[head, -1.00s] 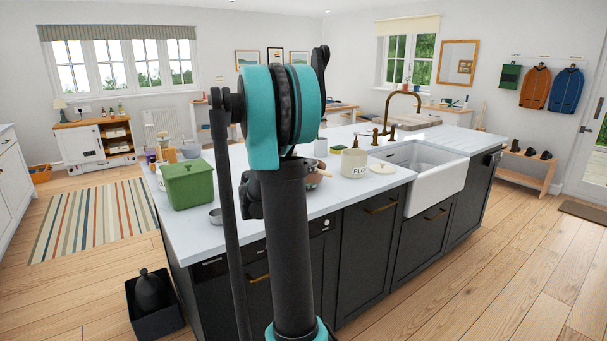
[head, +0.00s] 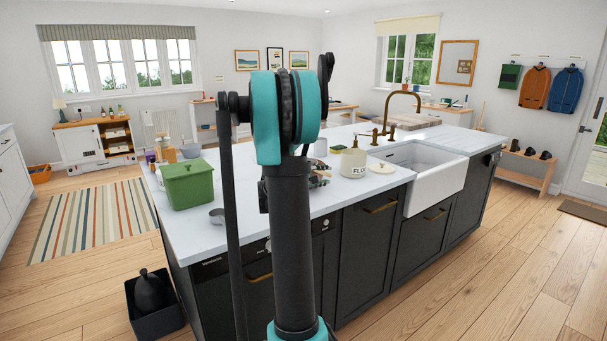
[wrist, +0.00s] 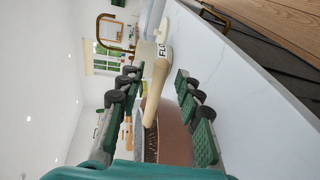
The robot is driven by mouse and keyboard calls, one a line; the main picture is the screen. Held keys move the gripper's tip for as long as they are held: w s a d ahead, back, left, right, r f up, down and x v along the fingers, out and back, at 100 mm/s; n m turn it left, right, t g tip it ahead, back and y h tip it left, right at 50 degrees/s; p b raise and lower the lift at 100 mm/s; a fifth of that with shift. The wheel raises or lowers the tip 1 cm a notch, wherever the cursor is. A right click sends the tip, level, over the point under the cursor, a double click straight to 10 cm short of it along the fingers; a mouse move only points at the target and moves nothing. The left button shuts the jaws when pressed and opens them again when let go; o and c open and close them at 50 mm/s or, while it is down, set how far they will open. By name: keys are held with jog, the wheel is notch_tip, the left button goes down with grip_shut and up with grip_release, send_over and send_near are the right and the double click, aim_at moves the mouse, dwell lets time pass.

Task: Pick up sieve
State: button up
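In the wrist view, a pale wooden handle (wrist: 157,85) runs between the fingers of my gripper (wrist: 157,77). It leads down to a dark ribbed or mesh-like part (wrist: 151,143) beside a copper-coloured vessel (wrist: 175,137). The handle and mesh look like the sieve, but its bowl is mostly hidden and I cannot tell whether it rests in the vessel. My gripper is open, one finger on each side of the handle, with gaps visible. In the head view my arm hides the sieve and most of the gripper.
A white sink (head: 435,178) and brass tap (head: 402,105) stand to the right.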

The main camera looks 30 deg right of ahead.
grip_shut()
jog(key=shift+r, duration=0.1)
